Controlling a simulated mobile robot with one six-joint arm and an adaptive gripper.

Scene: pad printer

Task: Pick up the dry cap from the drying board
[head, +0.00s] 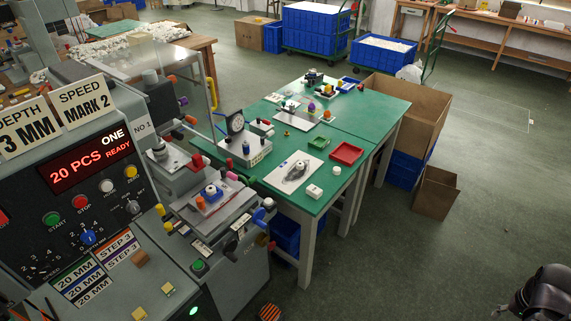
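I cannot tell for sure which item is the drying board or the dry cap, as the table items are small. A white board (276,178) lies on the near part of the green table, with a grey object (297,170) and a small white piece on it. Another pale board (291,117) farther back carries small coloured pieces, among them a purple one (311,107). My gripper (506,309) shows only partly at the bottom right corner, dark and far from the table. Its fingers are not clear, so its opening cannot be told.
The pad printer (75,215) fills the left side. On the green table (372,108) are a dial gauge stand (236,135), a red tray (346,153) and a white block (314,191). Cardboard boxes (436,192) stand right of the table. The floor at right is clear.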

